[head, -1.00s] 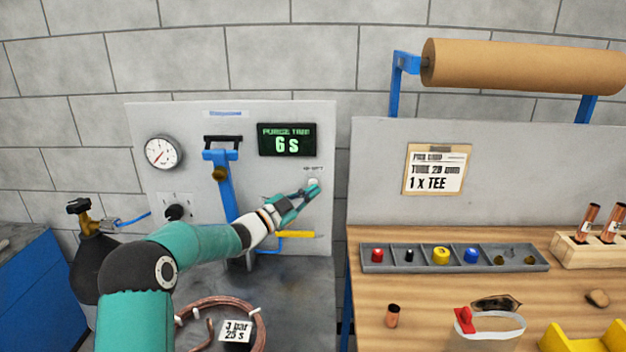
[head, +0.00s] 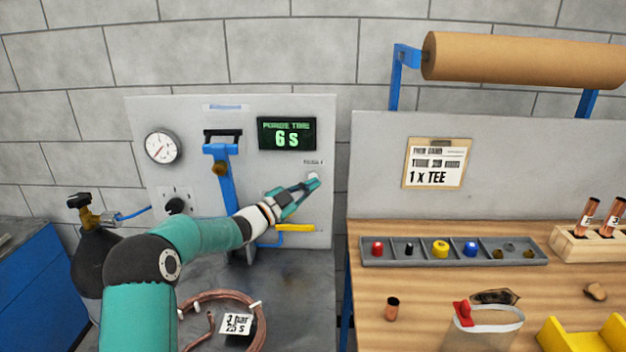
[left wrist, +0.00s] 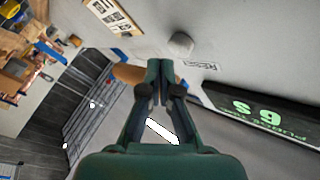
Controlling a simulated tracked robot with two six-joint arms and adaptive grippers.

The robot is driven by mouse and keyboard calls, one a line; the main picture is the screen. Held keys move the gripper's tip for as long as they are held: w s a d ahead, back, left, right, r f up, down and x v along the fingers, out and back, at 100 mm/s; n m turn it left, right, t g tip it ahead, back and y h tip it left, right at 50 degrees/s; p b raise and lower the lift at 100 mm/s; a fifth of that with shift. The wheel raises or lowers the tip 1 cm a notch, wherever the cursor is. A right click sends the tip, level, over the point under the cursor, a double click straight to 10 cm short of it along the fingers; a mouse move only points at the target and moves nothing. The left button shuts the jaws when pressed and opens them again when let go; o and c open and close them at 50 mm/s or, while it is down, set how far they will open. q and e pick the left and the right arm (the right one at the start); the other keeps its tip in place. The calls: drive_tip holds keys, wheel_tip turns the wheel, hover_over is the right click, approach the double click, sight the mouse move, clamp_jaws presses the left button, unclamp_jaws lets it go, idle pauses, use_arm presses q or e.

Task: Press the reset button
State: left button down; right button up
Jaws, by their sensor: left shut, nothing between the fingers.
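The reset button (head: 312,176) is a small pale button on the right side of the grey panel, just below a small printed label. In the left wrist view the button (left wrist: 181,43) stands out from the panel, just beyond and slightly right of the fingertips. My left gripper (head: 313,184) is shut and empty, its tips close to the button. In the left wrist view a small gap seems to lie between the fingertips (left wrist: 160,68) and the button; contact is hard to judge in the head view. My right gripper is not in view.
A copper coil (head: 218,295) lies on the bench. The wooden bench (head: 350,320) stands right.

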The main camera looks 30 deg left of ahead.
use_arm(q)
drive_tip(key=shift+w+a, duration=0.1)
drive_tip(key=shift+w, duration=0.1)
idle(0.5)
drive_tip(key=shift+w+a+r, duration=0.1)
drive_tip(key=shift+w, duration=0.05)
drive_tip(key=shift+w+a+p, duration=0.3)
drive_tip(key=shift+w+p, duration=0.15)
idle(0.9)
idle(0.3)
drive_tip(key=shift+s+d+b, duration=0.15)
drive_tip(key=shift+s+b, duration=0.15)
drive_tip(key=shift+b, duration=0.25)
drive_tip(key=shift+s+d+b, duration=0.35)
drive_tip(key=shift+s+b, duration=0.15)
